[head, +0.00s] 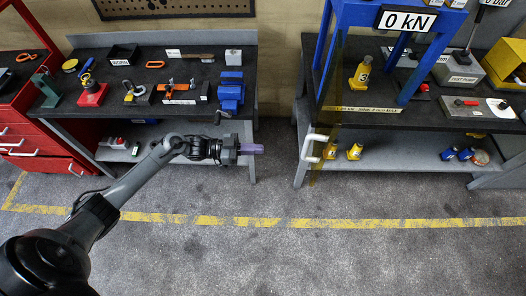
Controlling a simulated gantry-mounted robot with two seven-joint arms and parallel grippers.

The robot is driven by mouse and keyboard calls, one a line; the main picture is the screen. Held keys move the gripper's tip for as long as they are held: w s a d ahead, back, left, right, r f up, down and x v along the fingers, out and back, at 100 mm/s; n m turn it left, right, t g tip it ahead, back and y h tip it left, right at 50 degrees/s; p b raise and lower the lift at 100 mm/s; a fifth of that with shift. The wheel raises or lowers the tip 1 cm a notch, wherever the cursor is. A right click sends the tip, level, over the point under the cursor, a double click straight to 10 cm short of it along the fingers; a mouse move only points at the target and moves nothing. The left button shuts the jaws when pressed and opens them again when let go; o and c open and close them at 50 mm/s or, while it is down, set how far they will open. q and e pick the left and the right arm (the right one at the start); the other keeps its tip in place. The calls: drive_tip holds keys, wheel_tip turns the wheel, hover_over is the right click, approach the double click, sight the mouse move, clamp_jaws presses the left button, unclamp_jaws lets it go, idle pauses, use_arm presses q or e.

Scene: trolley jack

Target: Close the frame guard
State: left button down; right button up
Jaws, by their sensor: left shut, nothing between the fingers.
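The frame guard (329,110) is a see-through yellow panel at the left side of the blue press frame (327,55). I see it nearly edge-on, swung out toward me and standing open. Its white handle (308,148) is on its near edge, in front of the right bench. My left gripper (252,149) is shut and empty, with purplish fingertips pointing right. It is left of the handle, with a clear gap between them. My right gripper is not in view.
The left bench (130,72) carries a blue vise (231,92) and several small tools. The right bench (390,117) holds the press, a yellow bottle jack (360,77) and a test pump (459,69). The gap between the benches and the floor ahead are free.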

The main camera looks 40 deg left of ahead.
use_arm(q)
drive_tip(key=p+x, duration=0.2)
drive_tip(key=x, duration=1)
drive_tip(key=shift+d+p, duration=0.25)
drive_tip(key=shift+p, duration=0.05)
